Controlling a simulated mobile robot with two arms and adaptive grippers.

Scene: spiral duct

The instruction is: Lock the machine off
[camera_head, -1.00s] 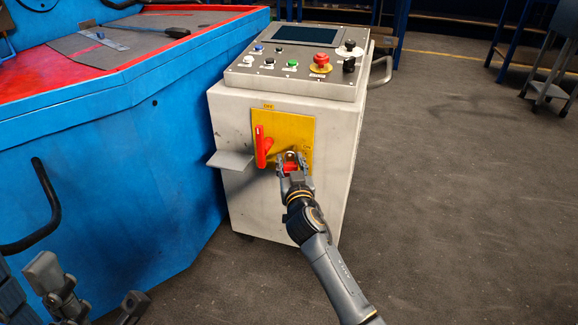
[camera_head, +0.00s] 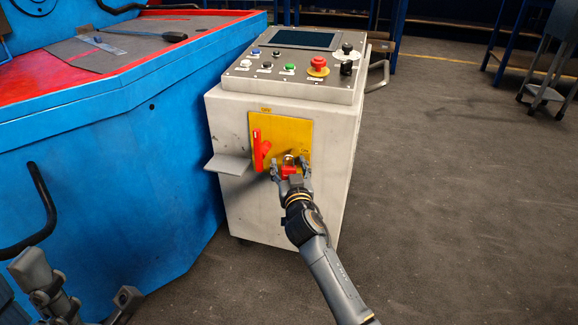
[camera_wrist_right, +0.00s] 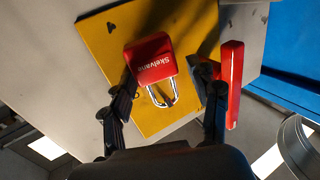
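The machine's switch is a yellow plate (camera_head: 292,128) on the front of a pale grey control cabinet, with a red handle (camera_head: 259,150) standing nearly upright at its left. A red padlock (camera_head: 288,171) is at the plate's lower right, shackle upward; its body also shows in the right wrist view (camera_wrist_right: 152,60). Whether the shackle passes through the plate and is locked cannot be told.
The cabinet top carries buttons, a red emergency stop (camera_head: 318,67) and a dark screen (camera_head: 307,38). A grey shelf (camera_head: 228,165) juts out left of the switch. A blue machine (camera_head: 120,170) stands close on the left. The floor (camera_head: 450,200) at right is clear.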

